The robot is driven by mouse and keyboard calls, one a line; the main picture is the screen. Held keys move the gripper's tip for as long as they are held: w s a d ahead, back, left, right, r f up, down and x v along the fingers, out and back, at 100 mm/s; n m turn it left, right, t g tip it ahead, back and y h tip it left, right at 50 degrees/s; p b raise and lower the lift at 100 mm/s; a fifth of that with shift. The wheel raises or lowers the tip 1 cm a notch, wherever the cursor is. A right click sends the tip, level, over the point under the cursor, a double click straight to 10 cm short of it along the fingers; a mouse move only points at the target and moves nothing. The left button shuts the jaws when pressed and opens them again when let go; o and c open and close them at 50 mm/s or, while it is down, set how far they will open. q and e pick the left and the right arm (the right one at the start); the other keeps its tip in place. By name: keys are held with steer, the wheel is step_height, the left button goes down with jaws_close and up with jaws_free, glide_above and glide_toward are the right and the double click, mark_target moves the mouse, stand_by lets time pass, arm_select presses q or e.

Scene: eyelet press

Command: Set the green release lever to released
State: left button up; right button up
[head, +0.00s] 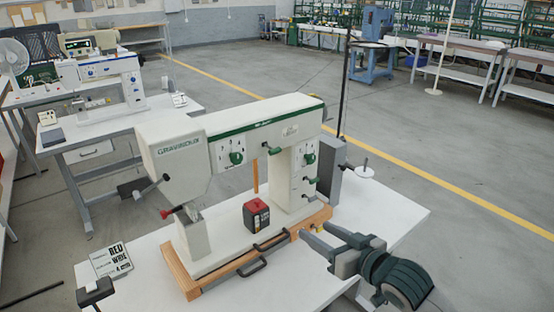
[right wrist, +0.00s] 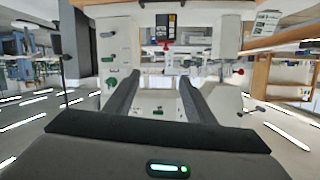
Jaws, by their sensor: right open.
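A white press-like machine (head: 255,122) with a green stripe stands on a wooden base on the white table. Several green controls are on its near face: a knob (head: 236,157) and a small lever (head: 272,149) on the arm, and a knob (head: 310,158) and a lever (head: 311,180) on the right column. I cannot tell which is the release lever or read its setting. My right gripper (head: 324,236) is open and empty, low in front of the column's right end. In the right wrist view its fingers (right wrist: 160,97) are apart, with green controls (right wrist: 110,82) beyond them, to the left.
A black box with a red top (head: 256,215) stands on the machine base. Black handles (head: 252,267) stick out along the wooden front edge. A printed card (head: 110,260) lies at left on the table. A thin dark pole (head: 345,90) rises behind the machine's right end.

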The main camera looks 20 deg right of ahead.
arm_select(q)
steer(key=s+a+f, duration=0.2)
steer(key=s+f, duration=0.4)
steer(key=s, duration=0.4)
steer(key=shift+g, duration=0.3)
arm_select(e)
steer(key=w+d+r+t+y, duration=0.1)
steer(key=w+r+t+y, duration=0.1)
steer(key=r, duration=1)
steer(key=shift+w+d+r+t, duration=0.15)
steer(key=shift+w+r+t, duration=0.2)
steer(key=shift+w, duration=0.55)
arm_select(q)
steer(key=shift+r, duration=0.1)
arm_select(e)
steer(key=shift+f, duration=0.1)
steer(key=p, duration=0.6)
glide_toward(277, 152)
steer(key=x, duration=1)
arm_select(q)
step_height(277, 152, up, 6)
